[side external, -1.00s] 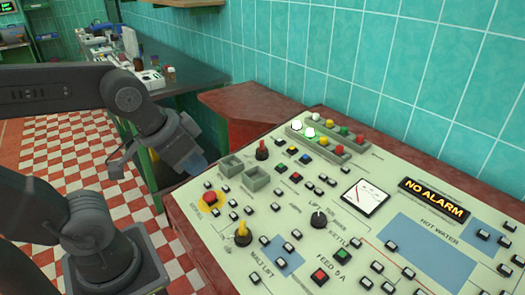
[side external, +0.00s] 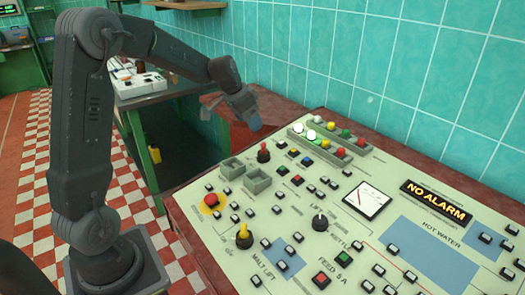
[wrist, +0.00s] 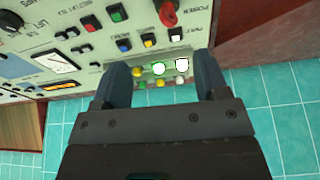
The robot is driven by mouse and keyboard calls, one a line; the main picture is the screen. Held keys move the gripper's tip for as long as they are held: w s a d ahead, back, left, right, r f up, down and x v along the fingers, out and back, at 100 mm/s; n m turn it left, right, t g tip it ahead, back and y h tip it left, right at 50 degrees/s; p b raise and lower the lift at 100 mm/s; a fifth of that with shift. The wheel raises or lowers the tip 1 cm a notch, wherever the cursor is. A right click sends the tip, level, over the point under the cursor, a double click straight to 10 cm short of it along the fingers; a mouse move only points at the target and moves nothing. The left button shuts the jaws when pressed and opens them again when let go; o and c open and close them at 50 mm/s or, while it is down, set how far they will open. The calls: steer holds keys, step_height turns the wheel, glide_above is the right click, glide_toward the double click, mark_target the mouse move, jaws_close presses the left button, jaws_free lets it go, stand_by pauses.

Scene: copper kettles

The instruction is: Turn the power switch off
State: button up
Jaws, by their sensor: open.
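The red power switch knob (side external: 263,153) stands on the control panel near its far left edge, behind two grey boxes. It also shows at the top of the wrist view (wrist: 168,14), beside a "POWER" label. My gripper (side external: 248,116) is open and empty, raised beyond the knob near the panel's back left corner, apart from it. In the wrist view my two fingers (wrist: 161,72) are spread, with the lamp row seen between them. The knob lies beyond the fingertips.
Lit lamps (side external: 297,127) and coloured buttons (side external: 307,161) lie close to the knob. The pale panel (side external: 225,265) carries several other switches, a yellow knob (side external: 243,236) and a red button (side external: 211,200). A teal tiled wall (side external: 400,60) bounds the back.

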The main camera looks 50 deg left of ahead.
mark_target(263, 147)
steer(key=x, duration=1)
steer(key=a+x, duration=0.1)
steer(key=x, duration=0.4)
steer(key=shift+a, duration=0.15)
steer(key=c, duration=0.9)
steer(key=shift+n, duration=0.5)
steer(key=shift+n+y, duration=0.9)
steer(key=shift+n, duration=1)
steer(key=shift+d+n+g+y, duration=0.2)
steer(key=shift+n+g+y, duration=0.35)
steer(key=shift+n, duration=1.65)
